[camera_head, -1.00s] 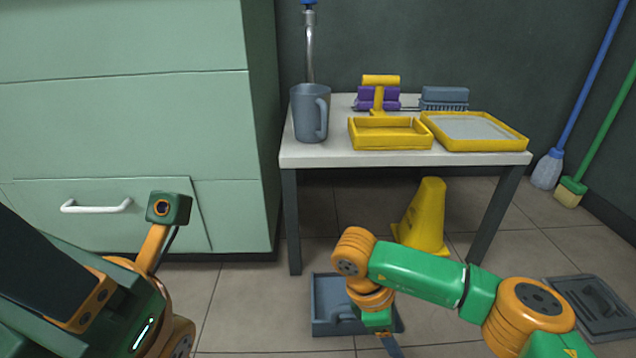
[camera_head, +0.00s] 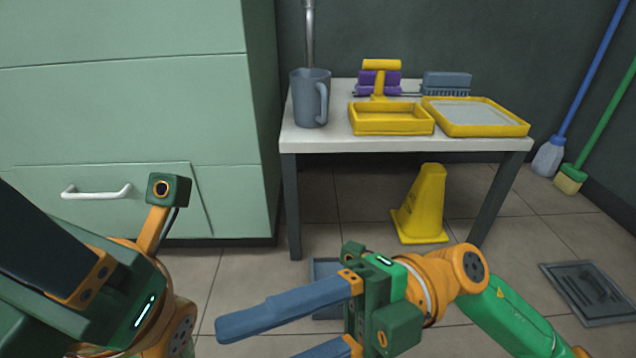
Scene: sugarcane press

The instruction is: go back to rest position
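My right gripper (camera_head: 262,336) shows at the bottom centre of the head view. Its two long blue-grey fingers point left and stand apart with nothing between them. It is in front of the table and hides most of a blue-grey bin (camera_head: 325,268) on the floor. My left arm comes in at the lower left, in front of the green cabinet.
A white table (camera_head: 400,145) holds a grey jug (camera_head: 310,98), a yellow tray (camera_head: 390,120), a flatter yellow-rimmed tray (camera_head: 476,131) and brushes. A yellow cone (camera_head: 421,205) stands beneath. The green cabinet (camera_head: 125,120) is left. A floor drain (camera_head: 592,290) and a blue broom (camera_head: 549,157) are right.

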